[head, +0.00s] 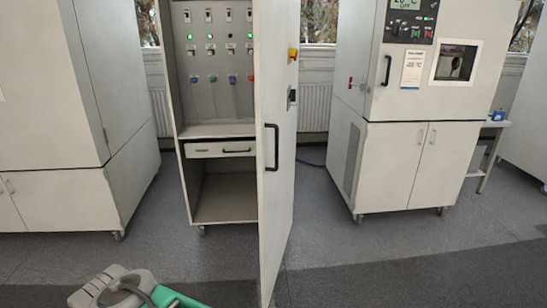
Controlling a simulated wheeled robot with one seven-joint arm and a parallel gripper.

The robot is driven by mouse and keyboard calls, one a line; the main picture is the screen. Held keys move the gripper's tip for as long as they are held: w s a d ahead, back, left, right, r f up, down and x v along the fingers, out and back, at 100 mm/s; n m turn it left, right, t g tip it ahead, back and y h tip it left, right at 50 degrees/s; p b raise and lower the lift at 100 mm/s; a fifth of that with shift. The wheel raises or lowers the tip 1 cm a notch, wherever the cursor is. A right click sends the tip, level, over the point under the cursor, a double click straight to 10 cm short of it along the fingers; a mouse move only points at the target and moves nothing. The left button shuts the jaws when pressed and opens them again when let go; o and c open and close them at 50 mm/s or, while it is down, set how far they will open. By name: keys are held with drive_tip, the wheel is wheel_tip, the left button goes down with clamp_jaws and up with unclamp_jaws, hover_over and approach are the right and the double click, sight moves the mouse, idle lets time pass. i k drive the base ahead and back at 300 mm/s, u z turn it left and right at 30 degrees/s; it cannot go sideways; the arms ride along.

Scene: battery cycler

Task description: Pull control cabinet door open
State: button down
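The control cabinet (218,125) stands left of centre, with its front uncovered. Its door (280,200) is hinged at the right side and stands swung wide open toward me. A dark vertical handle (272,147) is on the door. Inside the cabinet are rows of switches and small lights, a drawer (219,148) with a dark handle, and an empty lower bay. Part of my grey and green arm shows at the bottom left, apart from the door in the picture. My gripper's fingers are not visible.
A white test chamber (405,150) on castors stands to the right, with a window and a dark handle. A large white cabinet (60,120) stands on the left. The grey floor (400,260) is clear to the right of the door.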

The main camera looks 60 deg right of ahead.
sight(276, 23)
drive_tip(key=z, duration=0.5)
drive_tip(key=i, duration=0.65)
drive_tip(key=z, duration=0.3)
